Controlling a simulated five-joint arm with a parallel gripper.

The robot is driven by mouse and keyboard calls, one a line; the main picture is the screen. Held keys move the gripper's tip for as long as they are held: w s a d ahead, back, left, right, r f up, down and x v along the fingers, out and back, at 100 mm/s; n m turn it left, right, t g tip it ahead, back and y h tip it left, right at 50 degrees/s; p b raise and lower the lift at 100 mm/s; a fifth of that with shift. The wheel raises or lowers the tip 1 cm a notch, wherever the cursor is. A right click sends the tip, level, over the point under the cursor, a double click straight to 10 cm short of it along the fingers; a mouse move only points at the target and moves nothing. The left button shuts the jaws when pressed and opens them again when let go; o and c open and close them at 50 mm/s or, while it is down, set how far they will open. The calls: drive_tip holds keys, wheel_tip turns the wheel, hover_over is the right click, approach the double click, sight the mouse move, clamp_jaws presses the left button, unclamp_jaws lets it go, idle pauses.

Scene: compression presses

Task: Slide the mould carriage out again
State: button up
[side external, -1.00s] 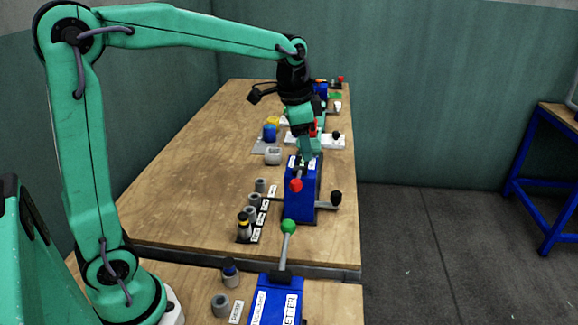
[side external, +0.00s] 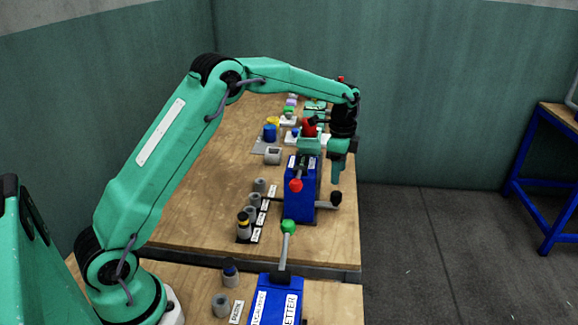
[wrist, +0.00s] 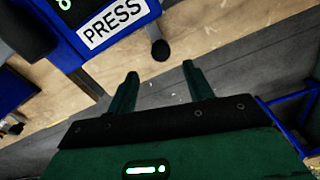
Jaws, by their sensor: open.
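A blue press (side external: 300,200) stands near the right edge of the bench, with a red-knobbed lever (side external: 295,185) on it. A grey rod with a black knob (side external: 336,198) sticks out from its right side, low down. I take this as the mould carriage's handle; the carriage body cannot be made out. My gripper (side external: 337,179) hangs just above the black knob, pointing down. In the wrist view, my gripper's two green fingers (wrist: 160,70) are apart with nothing between them. The black knob (wrist: 160,50) lies just beyond the fingertips, beside the press label "PRESS" (wrist: 112,23).
A second blue press (side external: 275,300) with a green-knobbed lever (side external: 288,227) stands in front. Small labelled cylinders (side external: 244,228) line the bench left of the press. A red-knobbed item (side external: 309,127) stands behind.

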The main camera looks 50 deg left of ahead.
sight(337, 193)
drive_tip(key=shift+f, duration=0.3)
drive_tip(key=shift+f, duration=3.8)
drive_tip(key=shift+w, duration=0.1)
clamp_jaws()
